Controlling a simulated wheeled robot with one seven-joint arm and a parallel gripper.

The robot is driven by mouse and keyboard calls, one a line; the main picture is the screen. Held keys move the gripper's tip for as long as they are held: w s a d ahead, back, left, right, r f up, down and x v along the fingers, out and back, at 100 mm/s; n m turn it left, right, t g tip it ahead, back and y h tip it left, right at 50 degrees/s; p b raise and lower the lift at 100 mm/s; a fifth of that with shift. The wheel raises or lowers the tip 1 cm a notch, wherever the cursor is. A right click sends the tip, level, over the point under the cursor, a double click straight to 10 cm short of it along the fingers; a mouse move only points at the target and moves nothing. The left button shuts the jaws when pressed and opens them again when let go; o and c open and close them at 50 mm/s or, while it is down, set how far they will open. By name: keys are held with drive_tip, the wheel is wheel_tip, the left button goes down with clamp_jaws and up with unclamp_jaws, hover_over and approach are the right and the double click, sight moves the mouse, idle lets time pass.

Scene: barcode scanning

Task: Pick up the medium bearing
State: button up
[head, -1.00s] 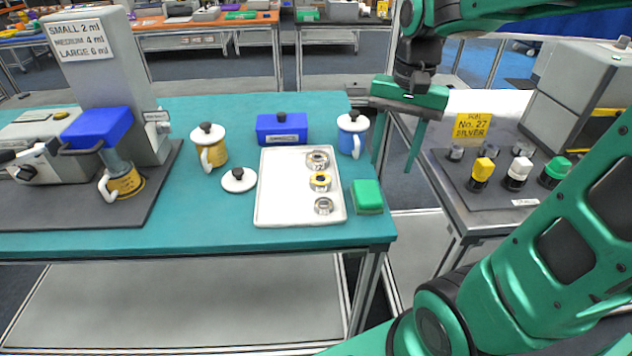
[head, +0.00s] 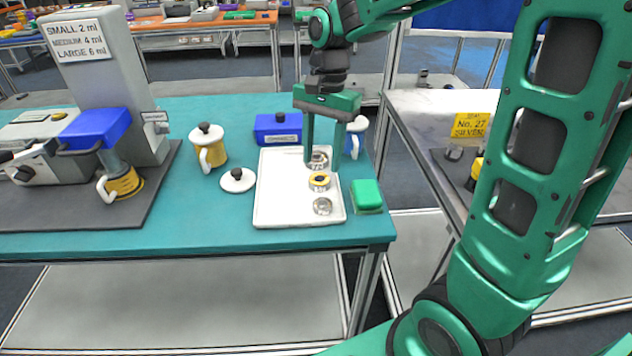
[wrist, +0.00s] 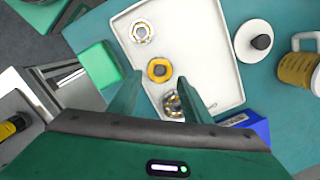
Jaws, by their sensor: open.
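Three ring-shaped bearings lie in a row on a white tray (head: 275,200). The middle one, with a yellow ring (head: 319,182), looks like the medium bearing; it also shows in the wrist view (wrist: 159,70). A silver bearing lies at the tray's near end (head: 323,206) and another at the far end (head: 318,160), partly hidden by a finger. My gripper (head: 322,166) is open and empty, pointing down over the tray. In the wrist view the yellow-ringed bearing appears between the fingers, with no contact visible.
A green block (head: 366,195) sits right of the tray. A blue box (head: 278,129) and a white-lidded blue mug (head: 357,133) stand behind it. A white lid (head: 238,180) and yellow mug (head: 211,152) are at left. The teal table is clear in front.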

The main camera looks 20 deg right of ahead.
sight(320, 182)
drive_tip(key=f, duration=0.4)
drive_tip(key=shift+s+a+f, duration=0.15)
drive_tip(key=shift+a+f, duration=0.1)
drive_tip(key=shift+f, duration=0.15)
drive_tip(key=shift+c, duration=0.7)
drive_tip(key=c, duration=0.7)
